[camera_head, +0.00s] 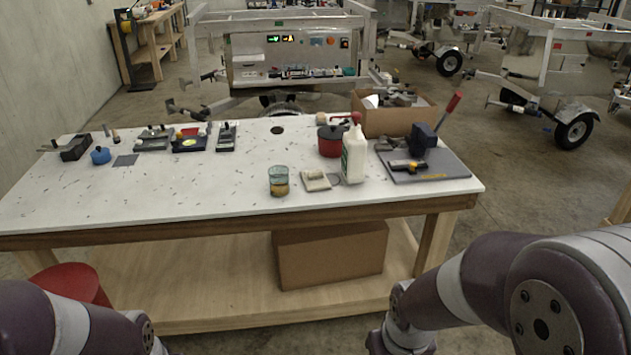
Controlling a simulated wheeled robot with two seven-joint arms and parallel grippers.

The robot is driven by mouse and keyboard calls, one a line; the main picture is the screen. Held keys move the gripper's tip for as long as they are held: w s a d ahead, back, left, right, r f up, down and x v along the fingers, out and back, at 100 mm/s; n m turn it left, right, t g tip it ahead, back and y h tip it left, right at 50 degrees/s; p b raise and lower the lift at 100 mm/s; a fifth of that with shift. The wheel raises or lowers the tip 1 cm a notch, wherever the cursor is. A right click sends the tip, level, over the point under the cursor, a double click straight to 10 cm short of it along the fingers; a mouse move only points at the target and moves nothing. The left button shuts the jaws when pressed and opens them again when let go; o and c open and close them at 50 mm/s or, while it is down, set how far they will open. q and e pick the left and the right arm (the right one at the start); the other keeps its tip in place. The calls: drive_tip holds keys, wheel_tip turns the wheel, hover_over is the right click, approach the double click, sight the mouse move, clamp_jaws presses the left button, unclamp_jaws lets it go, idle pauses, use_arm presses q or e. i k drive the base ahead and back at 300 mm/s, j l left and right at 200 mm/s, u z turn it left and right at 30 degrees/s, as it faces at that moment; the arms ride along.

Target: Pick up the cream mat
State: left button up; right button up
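A small cream, flat, squarish thing (314,183), which looks like the cream mat, lies near the front edge of the white table (230,195), right of centre. Something pale seems to lie on it, too small to make out. A glass with amber contents (279,183) stands just left of it. A white bottle with a red top (354,158) stands close to its right, with a small grey ring-like thing between. My two arms show at the bottom left and bottom right, below the table's front edge. Neither gripper is in view.
A red pot (330,143) stands behind the mat. A cardboard box (392,118) and a grey board with a red-handled tool (436,166) are at the right. Several small tools and a blue pot (101,156) stand at the left. The front-left tabletop is mostly clear.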

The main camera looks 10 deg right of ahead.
sight(314, 180)
drive_tip(key=z, duration=0.3)
drive_tip(key=i+j+z, duration=0.1)
drive_tip(key=z, duration=0.3)
drive_tip(key=i+j+z, duration=0.2)
drive_tip(key=z, duration=0.2)
drive_tip(key=i+j+z, duration=0.1)
drive_tip(key=z, duration=0.25)
drive_tip(key=j+z, duration=0.4)
drive_tip(key=i+l, duration=0.05)
drive_tip(key=l, duration=0.05)
